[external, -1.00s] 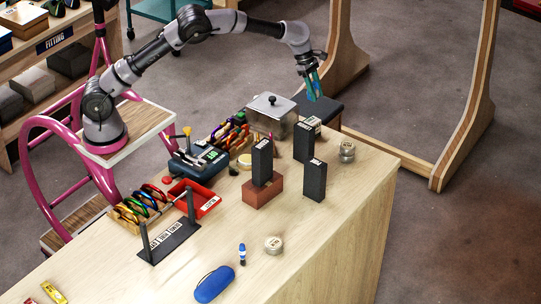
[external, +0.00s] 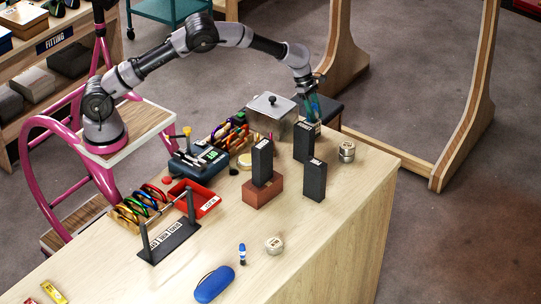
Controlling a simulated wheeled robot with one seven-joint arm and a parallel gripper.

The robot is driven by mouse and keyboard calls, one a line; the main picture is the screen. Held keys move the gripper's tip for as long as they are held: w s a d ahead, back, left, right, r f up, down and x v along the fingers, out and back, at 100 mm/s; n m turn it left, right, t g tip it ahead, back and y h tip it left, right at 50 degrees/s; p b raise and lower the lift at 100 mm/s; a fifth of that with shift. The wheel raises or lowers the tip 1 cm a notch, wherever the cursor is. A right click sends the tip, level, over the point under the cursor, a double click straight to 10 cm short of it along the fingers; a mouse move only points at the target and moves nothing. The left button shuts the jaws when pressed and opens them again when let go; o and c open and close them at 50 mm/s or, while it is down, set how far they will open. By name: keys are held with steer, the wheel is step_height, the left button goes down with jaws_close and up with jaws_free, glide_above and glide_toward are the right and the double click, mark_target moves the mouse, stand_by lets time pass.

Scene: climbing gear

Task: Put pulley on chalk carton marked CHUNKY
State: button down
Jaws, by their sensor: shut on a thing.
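My gripper (external: 315,84) points down at the far right end of the table, shut on a teal-blue pulley (external: 312,106). The pulley hangs just above or against a pale-labelled top (external: 315,123) among the dark cartons; I cannot tell whether it touches. A dark upright carton (external: 302,143) stands just in front of it. Another dark carton (external: 315,181) stands nearer on the table, and a third (external: 262,160) stands on a red-brown block (external: 263,191). The labels are too small to read, so I cannot tell which carton is marked CHUNKY.
A lidded metal box (external: 270,115) stands left of the gripper. A small round tin stack (external: 346,151) is to the right. A scale (external: 200,160), a red tray (external: 196,199) and a dark rack (external: 168,241) fill the left side. The table's front right is clear.

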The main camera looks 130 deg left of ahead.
steer(key=c, duration=0.5)
jaws_free()
steer(key=v, duration=1.2)
steer(key=shift+r, duration=0.15)
steer(key=s+d+r+m, duration=0.1)
steer(key=d+r+m, duration=0.5)
steer(key=d, duration=0.4)
steer(key=s+d+r+m, duration=0.1)
steer(key=d+r+m, duration=0.45)
steer(key=d, duration=0.45)
steer(key=s+d+r+m, duration=0.1)
steer(key=d+r+m, duration=0.55)
steer(key=d, duration=0.35)
steer(key=s+d+m+t, duration=0.1)
steer(key=s+d+m, duration=0.6)
steer(key=s+d+m+y, duration=0.1)
steer(key=s+d+m, duration=0.6)
steer(key=d, duration=0.1)
steer(key=s+d+m+t+y, duration=0.1)
steer(key=s+d+m, duration=0.6)
steer(key=m, duration=0.1)
steer(key=shift+s+d+r+t, duration=0.15)
steer(key=shift+s+r+t, duration=0.15)
